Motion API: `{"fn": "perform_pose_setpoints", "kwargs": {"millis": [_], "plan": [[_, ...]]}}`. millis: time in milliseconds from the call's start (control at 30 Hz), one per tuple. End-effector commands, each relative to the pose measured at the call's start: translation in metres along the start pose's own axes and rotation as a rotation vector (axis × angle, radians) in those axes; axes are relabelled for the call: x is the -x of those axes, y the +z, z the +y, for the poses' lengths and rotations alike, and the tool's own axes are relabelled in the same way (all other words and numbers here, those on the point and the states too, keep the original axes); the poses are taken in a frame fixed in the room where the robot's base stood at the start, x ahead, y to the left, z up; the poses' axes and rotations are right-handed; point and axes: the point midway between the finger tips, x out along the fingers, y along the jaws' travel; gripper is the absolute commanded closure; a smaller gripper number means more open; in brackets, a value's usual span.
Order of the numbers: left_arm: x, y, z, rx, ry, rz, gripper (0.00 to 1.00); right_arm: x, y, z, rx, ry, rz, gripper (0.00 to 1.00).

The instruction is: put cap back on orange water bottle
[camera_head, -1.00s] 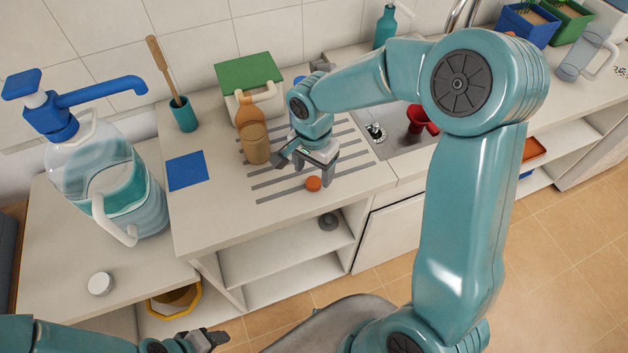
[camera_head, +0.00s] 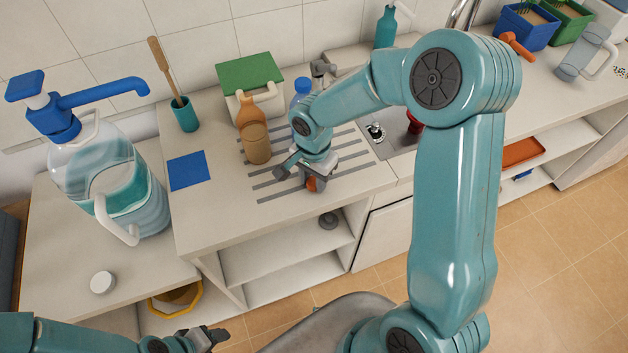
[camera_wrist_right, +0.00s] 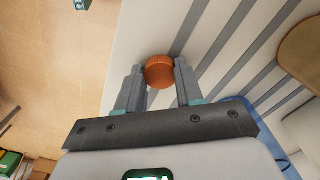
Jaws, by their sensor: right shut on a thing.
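The orange water bottle (camera_head: 254,130) stands upright on the striped drainer part of the counter, its open-looking neck upward. The orange cap (camera_head: 314,185) is at the counter's front edge, right of and nearer than the bottle. My right gripper (camera_head: 309,182) points down there and is shut on the cap. In the right wrist view the cap (camera_wrist_right: 159,73) sits between the two fingertips (camera_wrist_right: 160,82). I cannot tell whether the cap still touches the counter. My left gripper (camera_head: 208,338) is low at the bottom edge, away from everything; its finger opening is unclear.
A blue-capped bottle (camera_head: 301,90) stands behind my right wrist. A green-lidded box (camera_head: 250,75) is behind the orange bottle. A blue square (camera_head: 187,170), a brush in a teal cup (camera_head: 185,115) and a large pump jug (camera_head: 110,180) are left. The sink lies right.

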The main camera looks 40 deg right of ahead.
Motion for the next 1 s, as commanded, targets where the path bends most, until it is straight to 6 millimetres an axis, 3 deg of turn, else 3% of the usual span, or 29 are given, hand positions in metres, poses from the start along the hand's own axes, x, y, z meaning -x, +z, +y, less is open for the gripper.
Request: {"fn": "perform_pose_setpoints", "kwargs": {"millis": [200, 367, 567, 800, 1000], "plan": [[0.0, 0.0, 0.0, 0.0, 0.0, 0.0, 0.45, 0.004, 0.0, -0.001, 0.0, -0.002, 0.001, 0.91], [-0.002, 0.0, -0.001, 0.0, 0.0, 0.0, 0.45, 0.021, 0.0, -0.001, 0.0, -0.004, 0.003, 0.91], [-0.004, 0.0, -0.002, 0.0, 0.0, 0.0, 0.45, 0.068, -0.001, -0.002, 0.0, -0.008, 0.004, 0.92], [-0.006, 0.0, -0.002, 0.0, 0.0, 0.0, 0.45, 0.14, 0.0, -0.001, 0.0, -0.006, 0.002, 0.92], [-0.006, 0.0, -0.002, 0.0, 0.0, 0.0, 0.45, 0.181, 0.0, -0.001, 0.001, -0.004, 0.001, 0.92]]}}
